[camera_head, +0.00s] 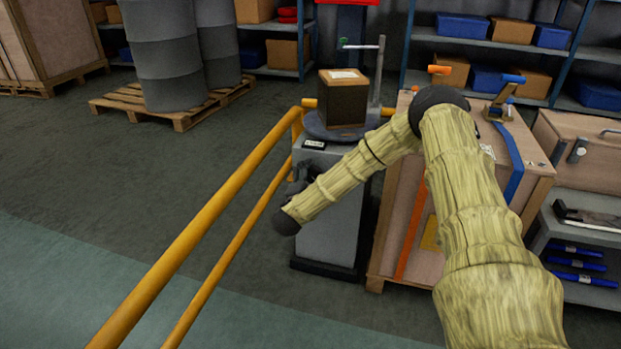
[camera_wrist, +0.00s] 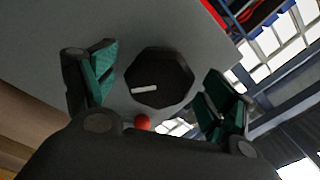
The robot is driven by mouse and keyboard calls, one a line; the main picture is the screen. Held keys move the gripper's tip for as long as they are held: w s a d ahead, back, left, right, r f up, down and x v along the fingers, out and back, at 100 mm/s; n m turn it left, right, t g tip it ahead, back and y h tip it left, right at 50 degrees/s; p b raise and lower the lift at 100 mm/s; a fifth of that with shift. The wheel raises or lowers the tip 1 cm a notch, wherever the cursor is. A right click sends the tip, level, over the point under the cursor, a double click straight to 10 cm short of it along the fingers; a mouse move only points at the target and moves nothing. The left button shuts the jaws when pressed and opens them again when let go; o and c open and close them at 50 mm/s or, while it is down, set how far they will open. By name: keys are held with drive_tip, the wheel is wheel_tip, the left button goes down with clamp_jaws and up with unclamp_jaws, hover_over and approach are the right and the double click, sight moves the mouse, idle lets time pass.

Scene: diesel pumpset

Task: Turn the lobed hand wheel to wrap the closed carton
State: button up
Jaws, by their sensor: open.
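The lobed hand wheel (camera_wrist: 167,74) is black with a white mark and sits on a grey panel in the wrist view. My gripper (camera_wrist: 160,86) is open, with one green-padded finger on each side of the wheel. Both fingers look apart from its rim. A closed brown carton (camera_head: 343,103) with a white label stands on a dark round turntable (camera_head: 318,131), on top of the grey machine (camera_head: 328,225). In the head view my arm reaches across to the machine's left side. The wheel cannot be made out there.
A small red ball-shaped part (camera_wrist: 142,123) shows below the wheel. A yellow rail (camera_head: 215,220) runs along the machine's left. A thin grey post (camera_head: 378,72) rises behind the carton. A wooden crate (camera_head: 405,215) stands to the right.

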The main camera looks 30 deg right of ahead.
drive_tip(key=v, duration=1.2)
drive_tip(key=shift+f, duration=0.1)
idle(0.6)
